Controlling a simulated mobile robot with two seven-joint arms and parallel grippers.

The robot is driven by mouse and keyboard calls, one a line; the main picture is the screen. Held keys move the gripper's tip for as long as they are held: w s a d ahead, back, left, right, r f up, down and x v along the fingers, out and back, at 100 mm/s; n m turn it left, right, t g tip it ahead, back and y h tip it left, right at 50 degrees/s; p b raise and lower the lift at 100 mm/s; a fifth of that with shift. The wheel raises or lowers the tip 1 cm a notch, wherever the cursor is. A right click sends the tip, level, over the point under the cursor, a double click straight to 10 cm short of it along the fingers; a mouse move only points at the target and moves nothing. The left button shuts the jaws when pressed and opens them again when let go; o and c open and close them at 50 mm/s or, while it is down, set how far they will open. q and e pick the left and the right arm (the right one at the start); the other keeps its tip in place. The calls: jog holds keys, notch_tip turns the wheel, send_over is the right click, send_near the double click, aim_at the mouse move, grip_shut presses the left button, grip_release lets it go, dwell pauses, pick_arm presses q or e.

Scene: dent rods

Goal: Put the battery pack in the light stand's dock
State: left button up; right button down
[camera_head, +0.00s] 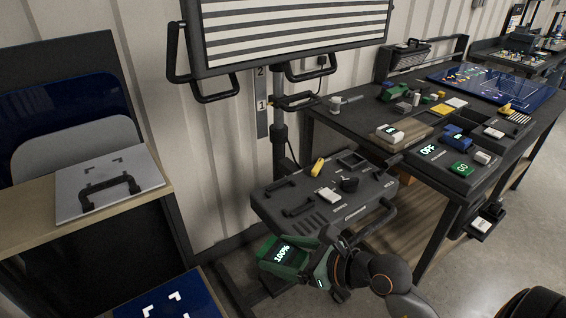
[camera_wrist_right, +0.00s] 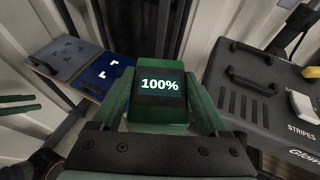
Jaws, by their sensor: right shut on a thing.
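The battery pack (camera_head: 282,254) is a green block with a dark screen reading 100%. My right gripper (camera_head: 290,262) is shut on it, low beside the front left of the light stand's grey deck (camera_head: 268,205). In the right wrist view, the pack (camera_wrist_right: 160,116) sits between the two green fingers of the gripper (camera_wrist_right: 160,100). The light stand has a striped panel (camera_head: 290,30) on a dark post (camera_head: 279,132). I cannot make out the dock clearly; the pack and gripper cover part of the stand's lower area.
The deck carries a yellow piece (camera_head: 318,167), a white block (camera_head: 328,195) and handles. A cluttered workbench (camera_head: 345,118) stands at right. A wooden cabinet (camera_head: 150,212) with a handled grey plate (camera_head: 75,195) stands at left, near a blue panel (camera_head: 165,300).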

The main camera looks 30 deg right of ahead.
jog(key=w+d+r+m+h+b, duration=0.15)
jog(key=w+d, duration=0.25)
jog(key=w, duration=0.5)
notch_tip(320, 180, up, 6)
jog(key=r+m+t+h+b, duration=0.1)
jog(key=m+t+h, duration=0.1)
jog(key=m+h, duration=0.1)
send_over(290, 199)
jog(key=shift+f+b, duration=1.2)
jog(key=shift+f, duration=0.35)
notch_tip(290, 199, down, 3)
jog(key=b, duration=0.3)
jog(key=shift+f, duration=0.2)
jog(key=shift+f+b, duration=0.55)
jog(key=shift+f, duration=0.25)
pick_arm(q)
notch_tip(290, 199, down, 7)
jog(key=w+d, duration=0.1)
jog(key=w, duration=0.1)
jog(key=shift+d+h, duration=0.25)
jog(key=shift+h, duration=0.05)
jog(key=shift+s+a+f, duration=0.15)
jog(key=shift+a, duration=0.05)
jog(key=shift+f+b, duration=0.3)
jog(key=shift+f, duration=0.1)
pick_arm(e)
jog(key=shift+f, duration=0.5)
